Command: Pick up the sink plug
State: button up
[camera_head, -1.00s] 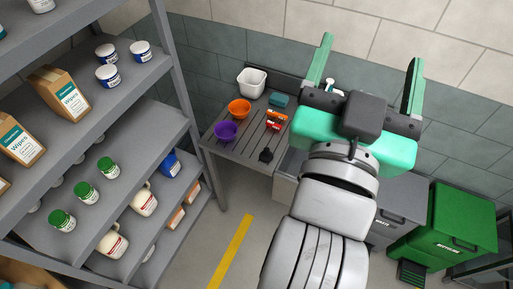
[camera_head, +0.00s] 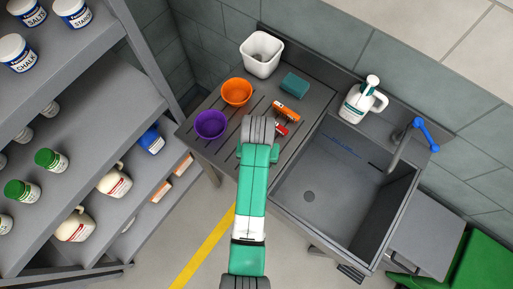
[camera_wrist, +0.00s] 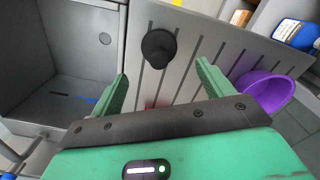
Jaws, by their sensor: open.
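The sink plug (camera_wrist: 158,47) is a black round-based piece with a knob, lying on the grey slatted drainboard (camera_head: 190,128). In the wrist view it is at the upper middle, just beyond and between my fingertips. My gripper (camera_wrist: 161,72) has green fingers spread apart with nothing between them, pointing at the plug without touching it.
A purple bowl (camera_head: 210,125), an orange bowl (camera_head: 236,92), a white tub (camera_head: 261,54), a teal sponge (camera_head: 294,84) and an orange item (camera_head: 286,111) share the drainboard. The sink basin (camera_head: 325,190) is empty. A soap jug (camera_head: 361,100) and blue-handled tap (camera_head: 421,135) stand behind it.

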notch_tip(320, 180, down, 2)
jog(key=shift+s+f, duration=0.1)
jog(key=shift+s, duration=0.05)
notch_tip(320, 180, down, 5)
jog(key=shift+f+b, duration=0.1)
jog(key=shift+b, duration=0.2)
jog(key=shift+c, duration=0.3)
jog(key=c, duration=1)
